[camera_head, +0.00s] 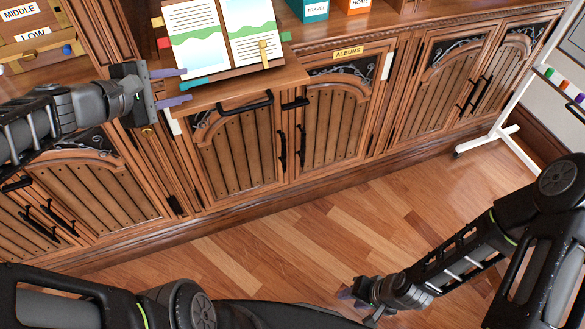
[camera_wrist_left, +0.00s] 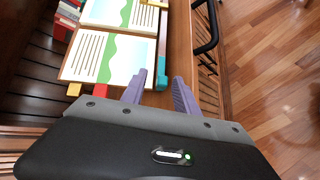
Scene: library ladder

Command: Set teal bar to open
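The teal bar (camera_head: 195,83) lies along the near edge of the open book (camera_head: 226,35), on a wooden ledge. It also shows in the left wrist view (camera_wrist_left: 162,62). My left gripper (camera_head: 189,85) is open with purple fingers apart. The bar's near end is at the gap between the fingertips; I cannot tell whether they touch it. In the left wrist view the gripper (camera_wrist_left: 157,82) holds nothing visible. My right gripper (camera_head: 352,296) is low over the floor, far from the bar, and its fingers are mostly hidden.
Red and yellow tabs (camera_head: 160,32) stick out at the book's left. Below is a black handle (camera_head: 246,104) on the cabinet. A white rack (camera_head: 515,125) stands at right. The wooden floor (camera_head: 330,225) is clear.

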